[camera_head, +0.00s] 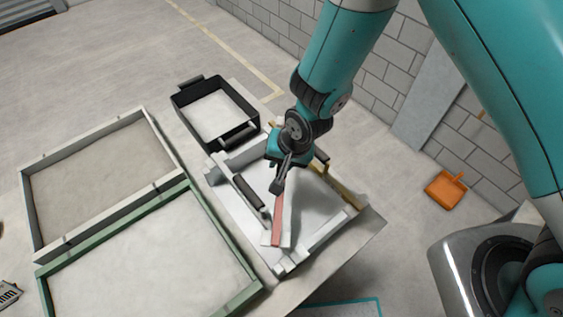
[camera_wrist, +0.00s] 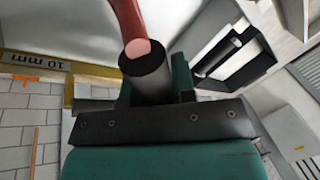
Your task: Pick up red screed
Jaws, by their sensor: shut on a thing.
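The red screed (camera_head: 278,225) is a long narrow red bar in the head view. It runs from my gripper toward the front edge of the white tray (camera_head: 297,262). My gripper (camera_head: 279,184) points down over the tray and is shut on the screed's upper part, which it partly hides. In the wrist view the red screed (camera_wrist: 127,18) shows at the top, with a pale pink round end beside a black cylindrical part. Whether the screed touches the tray floor is hard to tell.
A black-handled tool (camera_head: 248,192) lies in the tray left of the screed, and a yellowish bar (camera_head: 340,188) lies on the right. A black bin (camera_head: 181,100) stands behind. Green-edged (camera_head: 218,224) and grey-edged (camera_head: 26,200) sandbeds lie left. An orange dustpan (camera_head: 443,191) is by the wall.

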